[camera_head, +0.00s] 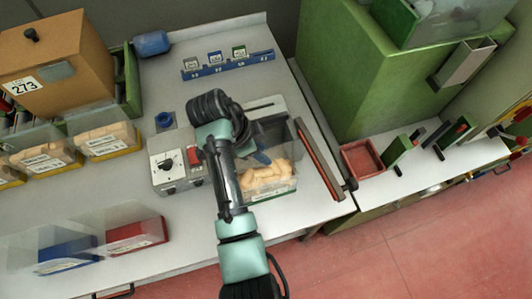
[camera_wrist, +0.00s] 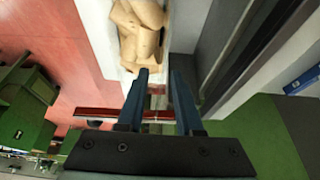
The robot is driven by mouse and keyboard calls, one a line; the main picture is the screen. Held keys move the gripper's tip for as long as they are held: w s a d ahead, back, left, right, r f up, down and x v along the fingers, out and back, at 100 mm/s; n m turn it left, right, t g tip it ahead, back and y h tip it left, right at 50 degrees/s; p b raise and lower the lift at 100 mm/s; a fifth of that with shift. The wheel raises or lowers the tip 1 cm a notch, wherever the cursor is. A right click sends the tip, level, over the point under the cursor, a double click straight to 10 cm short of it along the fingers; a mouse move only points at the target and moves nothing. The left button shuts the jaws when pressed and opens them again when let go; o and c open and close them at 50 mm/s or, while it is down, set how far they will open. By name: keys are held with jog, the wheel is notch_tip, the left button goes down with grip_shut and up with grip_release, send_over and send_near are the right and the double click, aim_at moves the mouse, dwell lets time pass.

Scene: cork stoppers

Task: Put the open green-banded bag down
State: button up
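The green-banded bag (camera_head: 268,187) is clear, holds tan corks and has a green band along its lower front edge. It stands upright on the pale bench, right of the control box; whether its base touches the surface is hard to tell. Its corks (camera_wrist: 138,35) show beyond my fingertips in the wrist view. My gripper (camera_head: 262,157), with blue fingers, is at the upper part of the bag, above the corks. In the wrist view my gripper's fingers (camera_wrist: 160,80) are parted with a visible gap and no solid thing between them. The clear film is hard to make out there.
A reddish bar (camera_head: 320,160) lies right of the bag. A control box (camera_head: 178,165) stands left. Yellow-banded bags (camera_head: 108,142), a red-banded bag (camera_head: 137,235) and a blue-banded bag (camera_head: 68,255) stand further left. A blue rack (camera_head: 228,66) is behind. A red tray (camera_head: 363,160) is right.

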jog(key=p+v, duration=0.1)
jog(key=v, duration=0.8)
jog(key=shift+a+r, duration=0.1)
jog(key=shift+r, duration=0.1)
